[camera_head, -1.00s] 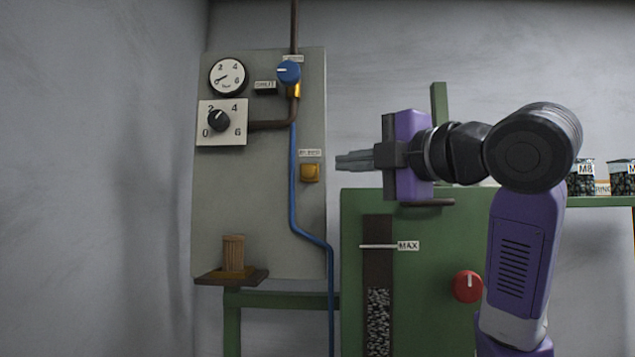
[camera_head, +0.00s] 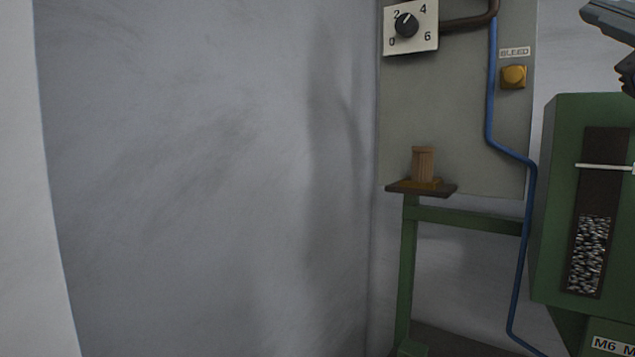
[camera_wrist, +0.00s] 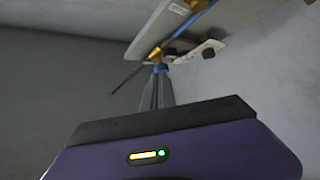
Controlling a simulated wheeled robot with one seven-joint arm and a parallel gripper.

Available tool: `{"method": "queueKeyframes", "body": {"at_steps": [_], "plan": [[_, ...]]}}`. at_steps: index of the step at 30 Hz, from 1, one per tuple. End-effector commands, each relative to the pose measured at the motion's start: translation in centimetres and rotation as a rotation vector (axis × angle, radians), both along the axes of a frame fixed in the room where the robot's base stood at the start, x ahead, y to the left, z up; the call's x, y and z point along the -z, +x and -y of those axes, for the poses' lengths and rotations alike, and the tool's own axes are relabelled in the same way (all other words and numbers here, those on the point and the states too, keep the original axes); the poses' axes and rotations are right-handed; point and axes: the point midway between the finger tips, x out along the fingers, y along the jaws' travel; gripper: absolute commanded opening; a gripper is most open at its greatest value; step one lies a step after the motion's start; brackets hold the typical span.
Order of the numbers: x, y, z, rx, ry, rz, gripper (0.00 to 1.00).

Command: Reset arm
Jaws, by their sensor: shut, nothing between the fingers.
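My gripper (camera_head: 612,18) shows only in part at the top right edge of the head view, its grey fingers pointing left. In the wrist view my gripper (camera_wrist: 157,92) has its fingers together with nothing between them. The fingers point toward the grey panel (camera_wrist: 165,25), seen from below at a steep angle. In the head view the same panel (camera_head: 440,110) stands left of the fingers. Most of my arm is outside the head view.
The panel carries a black dial knob (camera_head: 406,25), a yellow BLEED button (camera_head: 513,77) and a blue pipe (camera_head: 490,90). A green machine (camera_head: 560,200) stands at right. Bare grey wall (camera_head: 200,170) fills the left.

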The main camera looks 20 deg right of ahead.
Motion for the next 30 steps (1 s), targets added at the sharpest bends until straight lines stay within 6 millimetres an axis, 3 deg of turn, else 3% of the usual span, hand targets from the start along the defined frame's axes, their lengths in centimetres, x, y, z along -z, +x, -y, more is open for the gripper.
{"method": "queueKeyframes", "body": {"at_steps": [7,14,23,30], "plan": [[7.9,1.8,2.0,-0.123,0.263,0.136,0.0],[16.6,2.7,2.0,-0.201,0.463,0.209,0.0],[28.7,2.5,-0.8,-0.264,0.672,0.227,0.0],[37.9,0.7,-4.7,-0.294,0.802,0.183,0.0]]}}
